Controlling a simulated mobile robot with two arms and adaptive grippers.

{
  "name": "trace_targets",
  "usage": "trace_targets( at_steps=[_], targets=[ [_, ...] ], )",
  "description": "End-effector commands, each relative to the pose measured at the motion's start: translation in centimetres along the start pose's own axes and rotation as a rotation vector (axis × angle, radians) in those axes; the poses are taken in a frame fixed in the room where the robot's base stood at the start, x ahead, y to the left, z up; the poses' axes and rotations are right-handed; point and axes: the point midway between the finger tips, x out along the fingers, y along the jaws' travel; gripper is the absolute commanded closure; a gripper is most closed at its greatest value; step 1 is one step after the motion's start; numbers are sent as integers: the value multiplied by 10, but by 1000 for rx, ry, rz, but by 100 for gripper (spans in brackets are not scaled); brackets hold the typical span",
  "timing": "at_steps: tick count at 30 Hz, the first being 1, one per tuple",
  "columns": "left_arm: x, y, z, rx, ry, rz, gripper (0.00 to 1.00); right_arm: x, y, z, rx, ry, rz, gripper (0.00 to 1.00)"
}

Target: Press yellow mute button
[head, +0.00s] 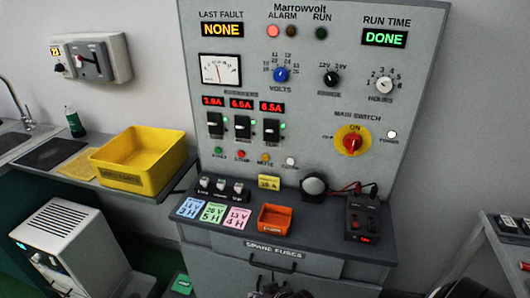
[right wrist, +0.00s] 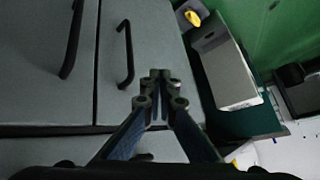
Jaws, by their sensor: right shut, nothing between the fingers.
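The yellow mute button (head: 265,158) is a small round button low on the grey Marrowvolt panel (head: 310,120) in the head view. It sits in a row between a red button (head: 240,155) on its left and a white button (head: 290,161) on its right. A green button (head: 217,151) is at the row's left end. My right gripper (right wrist: 160,76) is shut and empty in the right wrist view, with grey cabinet doors and dark handles beyond it. The mute button does not show in that view. My left gripper is not in view.
The ledge below the buttons holds coloured cards (head: 213,212), an orange tray (head: 275,219), a dark round knob (head: 313,186) and a black box with cables (head: 362,219). A yellow bin (head: 140,160) stands on the left counter. A metal shelf (head: 495,235) is at right.

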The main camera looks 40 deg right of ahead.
Motion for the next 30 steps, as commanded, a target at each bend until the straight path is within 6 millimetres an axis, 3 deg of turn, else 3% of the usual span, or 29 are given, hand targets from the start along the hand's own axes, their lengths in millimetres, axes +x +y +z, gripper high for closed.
trace_targets(
  at_steps=[1,8,12,15,18,21,30],
  targets=[
    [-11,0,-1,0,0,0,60,-21,-8,-39,10,47,-17,100],
    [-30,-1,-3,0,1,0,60,-100,-31,-177,69,253,-100,100],
    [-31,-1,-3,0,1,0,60,-113,-10,-258,202,444,-142,100],
    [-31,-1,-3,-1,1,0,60,-116,14,-299,301,563,-156,100],
    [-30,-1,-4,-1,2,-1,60,-121,33,-326,373,647,-162,100],
    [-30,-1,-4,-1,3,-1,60,-125,45,-340,414,695,-164,100],
    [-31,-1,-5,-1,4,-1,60,-126,50,-346,431,714,-165,100]
  ],
)
